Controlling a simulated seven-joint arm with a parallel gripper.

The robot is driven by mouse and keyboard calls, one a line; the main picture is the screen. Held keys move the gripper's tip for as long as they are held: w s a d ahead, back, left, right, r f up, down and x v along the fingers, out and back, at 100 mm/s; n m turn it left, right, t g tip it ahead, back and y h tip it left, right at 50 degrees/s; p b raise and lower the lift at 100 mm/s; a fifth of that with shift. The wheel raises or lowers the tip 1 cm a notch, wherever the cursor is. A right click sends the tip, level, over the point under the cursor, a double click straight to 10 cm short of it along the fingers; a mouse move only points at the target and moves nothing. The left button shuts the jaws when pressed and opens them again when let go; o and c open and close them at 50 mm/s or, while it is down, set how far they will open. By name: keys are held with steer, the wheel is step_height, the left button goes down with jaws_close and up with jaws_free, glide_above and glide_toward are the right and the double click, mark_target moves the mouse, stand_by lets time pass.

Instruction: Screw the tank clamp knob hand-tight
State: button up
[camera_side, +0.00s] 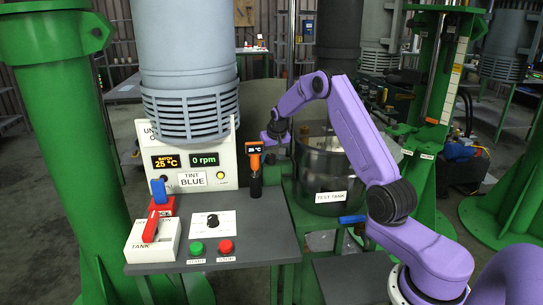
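The dark metal tank (322,178), labelled "TEST TANK", stands just right of the control table. My gripper (268,138) is at the end of the purple arm, near the tank's upper left rim and above the orange-topped handheld thermometer. It is small and partly hidden by my wrist, so I cannot see whether its fingers are open or hold anything. I cannot make out a clamp knob for certain; it may be hidden behind my wrist. A blue handle (352,219) sticks out low at the tank's front right.
The orange and black thermometer (255,170) stands at the table's back right. The grey control table (260,239) carries a black dial (213,221), green button (196,248), red button (226,246) and a red-handled switch box (153,241). A green column (62,150) rises at left.

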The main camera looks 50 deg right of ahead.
steer(key=v, duration=1.7)
steer(key=shift+r, duration=0.2)
steer(key=shift+a, duration=0.1)
steer(key=d+n+y, duration=0.3)
steer(key=d+n, duration=0.1)
steer(key=n, duration=0.3)
steer(key=shift+t, duration=0.3)
steer(key=x, duration=1.6)
steer(key=shift+s+d+f, duration=0.1)
steer(key=shift+d+f, duration=0.3)
steer(key=shift+f, duration=0.1)
